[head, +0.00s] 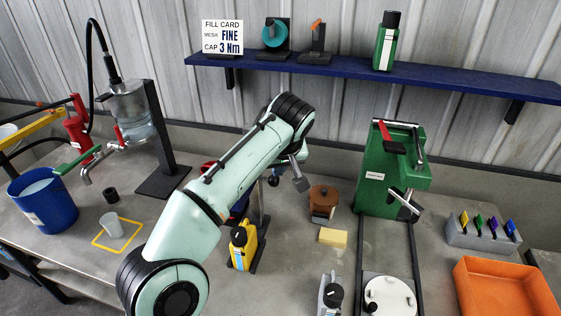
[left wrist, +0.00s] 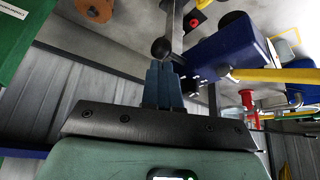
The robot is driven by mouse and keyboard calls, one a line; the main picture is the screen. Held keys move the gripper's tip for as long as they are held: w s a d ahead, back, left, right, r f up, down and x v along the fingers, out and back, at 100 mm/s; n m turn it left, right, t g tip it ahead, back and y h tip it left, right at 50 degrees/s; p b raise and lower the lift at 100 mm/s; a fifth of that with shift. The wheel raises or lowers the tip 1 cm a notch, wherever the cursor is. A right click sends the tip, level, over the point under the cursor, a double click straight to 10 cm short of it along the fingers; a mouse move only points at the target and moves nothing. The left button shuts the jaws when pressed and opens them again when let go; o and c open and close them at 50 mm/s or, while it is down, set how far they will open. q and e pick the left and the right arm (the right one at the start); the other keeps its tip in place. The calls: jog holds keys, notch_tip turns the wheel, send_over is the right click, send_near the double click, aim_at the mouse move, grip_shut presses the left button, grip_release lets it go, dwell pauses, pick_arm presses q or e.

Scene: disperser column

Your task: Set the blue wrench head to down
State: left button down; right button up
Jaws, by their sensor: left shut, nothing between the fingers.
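A blue block-shaped head (left wrist: 228,50) with a yellow bar on its right shows in the left wrist view. I take it for the blue wrench head. In the head view only a dark blue part of it (head: 238,209) shows beside my arm, which hides the rest. A black ball knob on a metal rod (left wrist: 160,47) stands left of the blue head. My left gripper (head: 300,183) is shut and empty. In the left wrist view its fingertips (left wrist: 164,68) are close to the knob; I cannot tell whether they touch it. My right gripper is not in view.
A yellow bottle-like device (head: 242,246) stands below the arm. A green press (head: 380,180) stands farther right. A blue bucket (head: 45,205) is at far left.

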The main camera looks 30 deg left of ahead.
aim_at(276, 178)
pick_arm(q)
jog(key=shift+x, duration=2.3)
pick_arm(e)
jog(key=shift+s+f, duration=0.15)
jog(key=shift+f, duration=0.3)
pick_arm(q)
jog(key=shift+b, duration=0.3)
notch_tip(276, 178, down, 9)
jog(key=b, duration=0.5)
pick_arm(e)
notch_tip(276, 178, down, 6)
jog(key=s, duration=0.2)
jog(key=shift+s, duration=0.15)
pick_arm(q)
jog(key=shift+r, duration=0.15)
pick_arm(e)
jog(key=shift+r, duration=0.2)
